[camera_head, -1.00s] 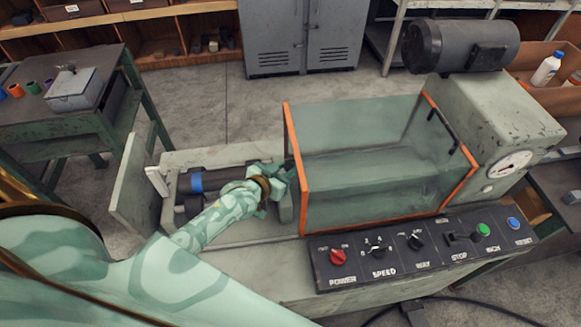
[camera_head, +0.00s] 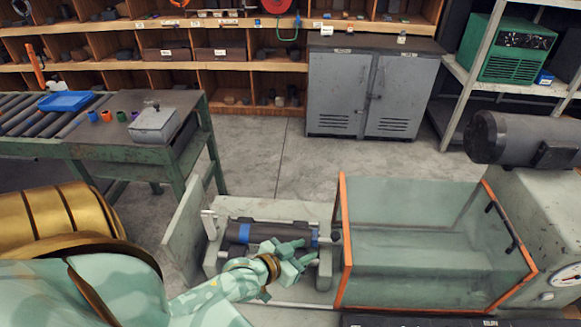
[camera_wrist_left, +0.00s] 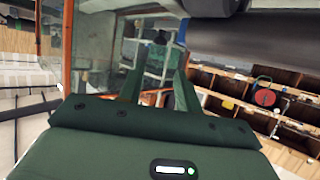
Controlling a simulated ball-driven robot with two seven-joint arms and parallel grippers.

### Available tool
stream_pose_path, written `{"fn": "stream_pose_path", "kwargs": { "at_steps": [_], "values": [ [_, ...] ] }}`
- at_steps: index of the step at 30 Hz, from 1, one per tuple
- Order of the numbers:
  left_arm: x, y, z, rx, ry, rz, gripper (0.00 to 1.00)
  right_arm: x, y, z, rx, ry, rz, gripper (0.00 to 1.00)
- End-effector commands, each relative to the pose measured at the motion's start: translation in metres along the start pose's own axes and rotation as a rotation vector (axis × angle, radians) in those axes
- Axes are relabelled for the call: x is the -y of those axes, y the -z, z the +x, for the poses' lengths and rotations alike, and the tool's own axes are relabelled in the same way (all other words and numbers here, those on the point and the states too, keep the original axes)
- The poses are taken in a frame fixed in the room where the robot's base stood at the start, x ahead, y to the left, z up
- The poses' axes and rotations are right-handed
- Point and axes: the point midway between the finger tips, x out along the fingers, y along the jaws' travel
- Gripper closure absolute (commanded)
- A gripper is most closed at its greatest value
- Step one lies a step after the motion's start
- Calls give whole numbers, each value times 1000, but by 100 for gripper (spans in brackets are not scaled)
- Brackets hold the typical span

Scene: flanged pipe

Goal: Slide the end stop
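A dark pipe (camera_head: 268,234) with blue bands lies in the pale bed of the machine, left of the orange-framed guard. It crosses the top right of the left wrist view (camera_wrist_left: 245,38). A small dark knob (camera_head: 336,237) sits at the bed's right end, beside the guard; I cannot tell whether it belongs to the end stop. My left gripper (camera_head: 301,253) is in front of the pipe's right part, left of the knob. In the left wrist view its fingers (camera_wrist_left: 158,88) stand apart with nothing visible between them. My right gripper is out of view.
The clear guard with its orange frame (camera_head: 343,240) stands close on the right. An upright pale plate (camera_head: 185,235) closes the bed's left side. A grey motor (camera_head: 520,138) sits at the right. A green workbench (camera_head: 150,150) and grey cabinet (camera_head: 372,90) stand behind, with open floor between.

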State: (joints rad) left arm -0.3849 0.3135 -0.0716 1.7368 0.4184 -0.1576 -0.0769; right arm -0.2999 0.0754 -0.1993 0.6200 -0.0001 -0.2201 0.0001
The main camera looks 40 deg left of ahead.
Motion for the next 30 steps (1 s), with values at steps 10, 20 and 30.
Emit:
{"fn": "stream_pose_path", "kwargs": {
  "at_steps": [10,20,30],
  "values": [
    [1,0,-45,-1,1,-1,66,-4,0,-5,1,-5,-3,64],
    [0,0,-46,-1,1,0,66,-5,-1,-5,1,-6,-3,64],
    [0,0,-46,0,1,-1,66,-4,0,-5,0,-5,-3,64]
  ]
}}
